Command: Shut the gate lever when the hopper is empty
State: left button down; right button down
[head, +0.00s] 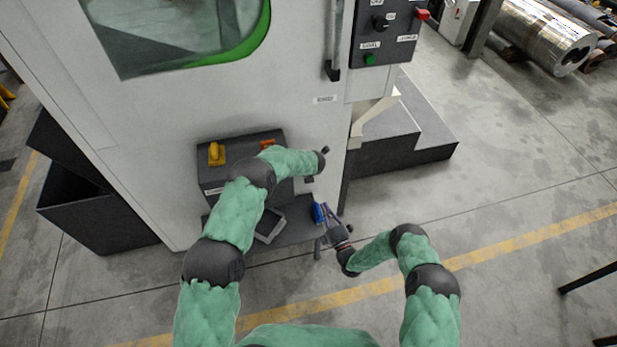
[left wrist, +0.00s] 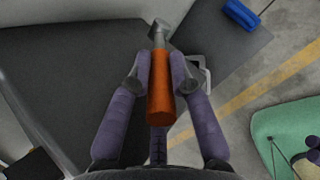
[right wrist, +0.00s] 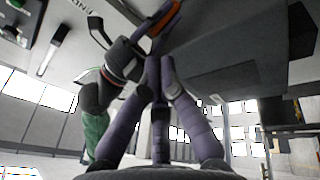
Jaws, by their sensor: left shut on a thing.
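In the left wrist view my left gripper (left wrist: 160,65) is shut around an orange handle (left wrist: 160,100) with a grey metal end. In the head view that gripper is mostly hidden by its wrist, beside the dark box on the machine front. In the right wrist view an orange piece (right wrist: 165,20) shows above my right gripper (right wrist: 160,66). The right fingertips are close together with nothing seen between them. In the head view my right gripper (head: 329,211) is low, near a blue object (head: 318,214). I cannot pick out a hopper or its contents.
The dark box (head: 210,177) on the white machine (head: 165,110) bears a yellow knob (head: 216,154) and an orange part (head: 267,144). Below it is a dark shelf (head: 296,235) with a grey frame (head: 271,227). Open floor lies to the right.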

pick_arm(q)
jog(key=shift+s+f, duration=0.25)
jog(key=shift+f, duration=0.05)
pick_arm(e)
jog(key=w+a+r+n+t+y, duration=0.1)
jog(key=w+a+r+n, duration=0.1)
jog(key=w+a+r, duration=0.5)
jog(key=shift+w+n+y, duration=0.3)
jog(key=shift+w+n, duration=0.1)
jog(key=shift+w, duration=0.8)
pick_arm(q)
jog(key=shift+f, duration=0.1)
pick_arm(e)
jog(key=shift+r, duration=0.15)
pick_arm(q)
jog(key=shift+s+d, duration=0.15)
jog(key=shift+d, duration=0.05)
pick_arm(e)
jog(key=shift+w+a+r, duration=0.2)
jog(key=shift+w+r, duration=0.4)
jog(key=shift+w, duration=0.15)
pick_arm(q)
jog(key=c, duration=1.1)
grip_release()
jog(key=shift+a, duration=0.1)
pick_arm(e)
jog(key=shift+a, duration=0.1)
